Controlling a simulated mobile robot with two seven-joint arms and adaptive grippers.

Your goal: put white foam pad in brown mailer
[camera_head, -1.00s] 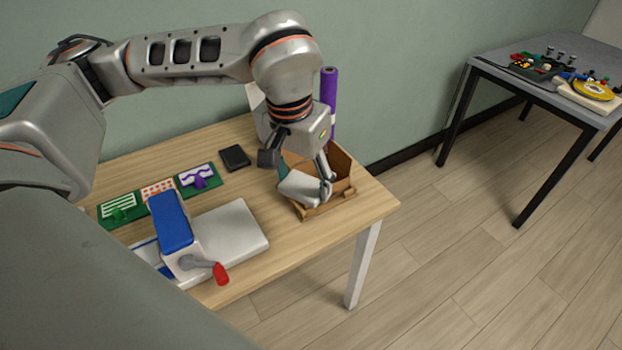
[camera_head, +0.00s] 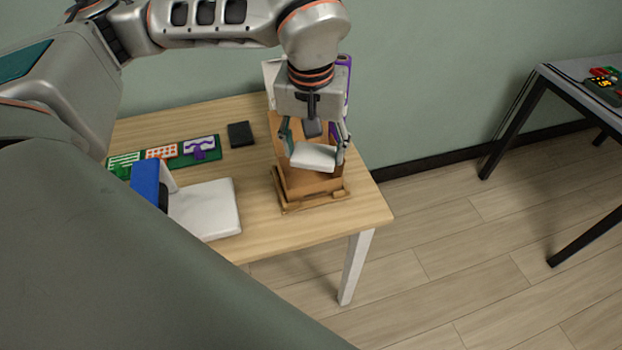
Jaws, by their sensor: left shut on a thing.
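My left gripper (camera_head: 314,154) is shut on the white foam pad (camera_head: 313,157), with one finger on each side of it. It holds the pad above the open brown mailer (camera_head: 306,183), or at its mouth; I cannot tell how deep the pad sits. The mailer stands at the right end of the wooden table, with its back wall rising behind the gripper. The gripper and the pad hide part of its inside. My right gripper is not in view.
A white machine with a blue top (camera_head: 148,183) stands at the table's left front. A green board (camera_head: 180,160) with patterned cards and a small black block (camera_head: 240,134) lie behind it. A purple roll (camera_head: 346,85) stands behind the mailer. A second table (camera_head: 585,88) is far right.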

